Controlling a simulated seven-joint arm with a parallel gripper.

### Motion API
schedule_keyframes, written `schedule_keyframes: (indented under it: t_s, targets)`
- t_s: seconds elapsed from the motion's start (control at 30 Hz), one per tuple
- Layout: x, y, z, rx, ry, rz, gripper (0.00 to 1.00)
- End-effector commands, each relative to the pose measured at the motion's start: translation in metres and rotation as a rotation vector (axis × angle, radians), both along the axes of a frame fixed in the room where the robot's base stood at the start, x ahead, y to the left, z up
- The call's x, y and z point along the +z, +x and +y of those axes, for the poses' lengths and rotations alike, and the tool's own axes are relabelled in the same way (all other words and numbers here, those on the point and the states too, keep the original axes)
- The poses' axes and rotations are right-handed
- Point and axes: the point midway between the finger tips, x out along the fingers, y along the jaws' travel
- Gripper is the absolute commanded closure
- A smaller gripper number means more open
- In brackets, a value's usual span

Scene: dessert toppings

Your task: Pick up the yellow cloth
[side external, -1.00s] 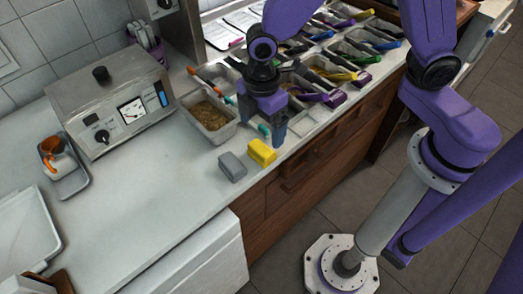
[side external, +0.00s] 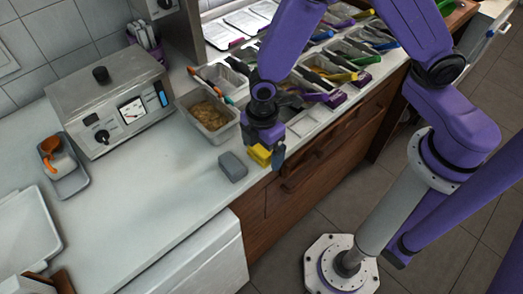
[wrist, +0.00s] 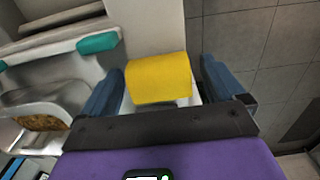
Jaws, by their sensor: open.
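The yellow cloth (side external: 259,155) is a small folded block on the white counter near its front edge, just right of a grey block. In the wrist view the yellow cloth (wrist: 158,78) lies between the two blue fingers of my gripper (wrist: 160,85). In the side view my gripper (side external: 264,156) is right over the cloth and partly hides it. The fingers are apart, one on each side of the cloth. I cannot tell whether either finger touches it.
The grey block (side external: 232,166) sits close to the left of the cloth. A metal tub of brown topping (side external: 208,116) stands behind, with rows of topping containers and coloured handles further back right. A machine with a dial (side external: 108,105) stands at left.

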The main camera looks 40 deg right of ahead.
Motion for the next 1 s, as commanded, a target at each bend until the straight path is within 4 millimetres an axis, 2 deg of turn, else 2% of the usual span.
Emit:
schedule_keyframes:
  t_s: [0.17,0.33,0.37,0.77,1.0]
  targets:
    - [0.0,0.0,0.0,0.0,0.001,-0.001,0.04]
    - [0.0,0.0,0.0,0.0,0.001,0.0,0.56]
    - [0.0,0.0,0.0,0.0,0.001,0.0,0.6]
    - [0.004,0.0,0.001,0.0,0.001,-0.001,0.6]
    - [0.025,0.001,0.001,0.0,0.004,-0.004,0.6]
